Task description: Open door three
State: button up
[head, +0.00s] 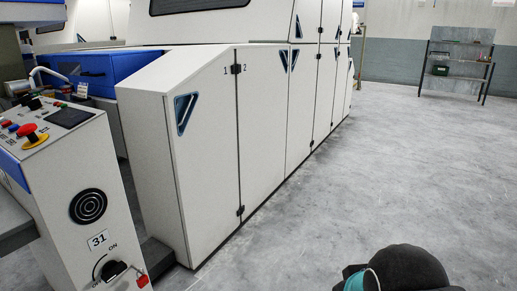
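A long white machine cabinet has a row of doors along its side. Door one (200,160), numbered 1, is nearest, and door two (262,135), numbered 2, follows it. The narrow panel beyond door two (300,115) looks like door three, but I cannot read a number on it. It appears shut, and a blue-rimmed triangular handle (294,59) is at its upper left, beside door two's handle (283,61). All visible doors look closed. My gripper is not in view; only a dark rounded part of my arm with a teal piece shows at the bottom right.
A control console (75,180) with a red button and label 31 stands at the left, near door one. The grey floor right of the cabinet is open. A shelf rack (455,65) stands by the back wall.

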aim_at(303, 59)
jog(key=z, duration=0.15)
jog(key=i, duration=2.1)
jog(key=z, duration=0.55)
jog(key=i, duration=1.65)
jog(key=z, duration=0.25)
